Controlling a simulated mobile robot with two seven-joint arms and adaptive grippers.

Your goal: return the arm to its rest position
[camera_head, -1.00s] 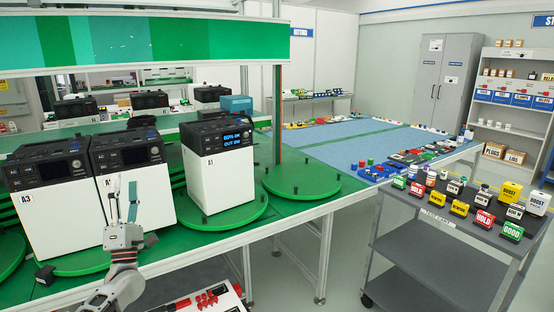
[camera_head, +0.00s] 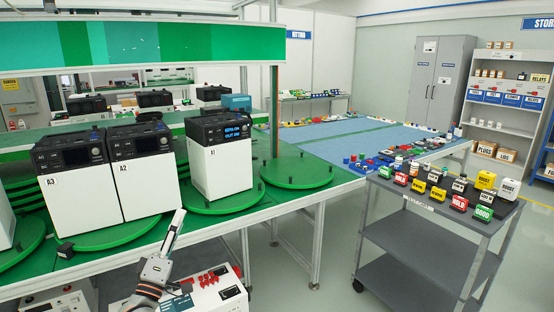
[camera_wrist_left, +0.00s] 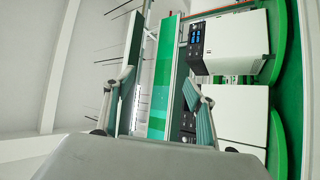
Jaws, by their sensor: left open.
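My left gripper (camera_head: 175,230) shows low in the head view, in front of the green bench edge, pointing up. In the left wrist view its two fingers (camera_wrist_left: 158,95) stand apart with nothing between them. It is open and empty. Behind it in the head view stand white units with black tops, A3 (camera_head: 82,200), A2 (camera_head: 148,187) and A1 (camera_head: 221,170), on round green turntables. The gripper appears apart from them. My right gripper is not in view.
A red-and-white panel box (camera_head: 215,293) sits low beside my left gripper. A green turntable (camera_head: 298,170) is empty. A grey cart (camera_head: 430,235) with several coloured blocks stands at the right. Open floor (camera_head: 320,295) lies between bench and cart.

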